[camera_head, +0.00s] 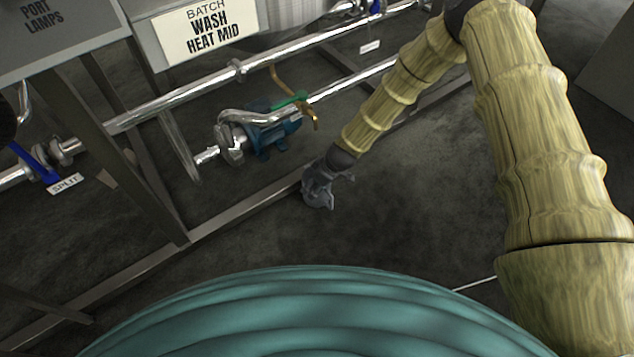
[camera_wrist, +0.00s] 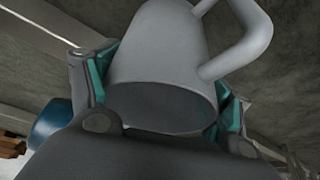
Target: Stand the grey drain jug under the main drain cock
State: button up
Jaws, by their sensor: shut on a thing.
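The grey jug (camera_wrist: 165,55) fills the upper middle of the wrist view, with its handle loop at the upper right. My gripper (camera_wrist: 165,95) is shut around the jug's body, one teal-padded finger on each side. In the head view my gripper (camera_head: 319,187) is low beside the frame rail; gripper and jug are hard to tell apart there. A brass cock (camera_head: 313,118) with a green lever (camera_head: 290,104) points down beside the blue pump. The jug is apart from it, below and nearer the camera in the picture. No label shows on this cock.
The blue pump (camera_head: 271,130) and steel pipes (camera_head: 225,78) stand behind the low frame rail (camera_head: 245,205). A blue-handled valve labelled SPLIT (camera_head: 66,184) is at the left. Dark floor (camera_head: 410,200) right of my gripper is clear.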

jog(key=o, duration=1.2)
jog(key=shift+f, duration=0.1)
jog(key=p+v, duration=0.5)
jog(key=v, duration=0.7)
jog(key=shift+a, duration=0.1)
jog(key=s+d+f+m+h, duration=0.1)
jog(key=s+d+m, duration=0.3)
jog(key=s, duration=0.8)
jog(key=s+d+f+m+g+h, duration=0.1)
jog(key=s+d+m, duration=0.3)
jog(key=s+d, duration=0.4)
jog(key=s+d+f+m+g+h, duration=0.1)
jog(key=s+d+m, duration=0.3)
jog(key=s, duration=1.3)
jog(key=shift+d+f+h, duration=0.15)
jog(key=shift+d+h, duration=0.1)
jog(key=shift+d, duration=0.55)
jog(key=shift+d+f+h, duration=0.1)
jog(key=shift+d+h, duration=0.15)
jog(key=shift+d, duration=0.5)
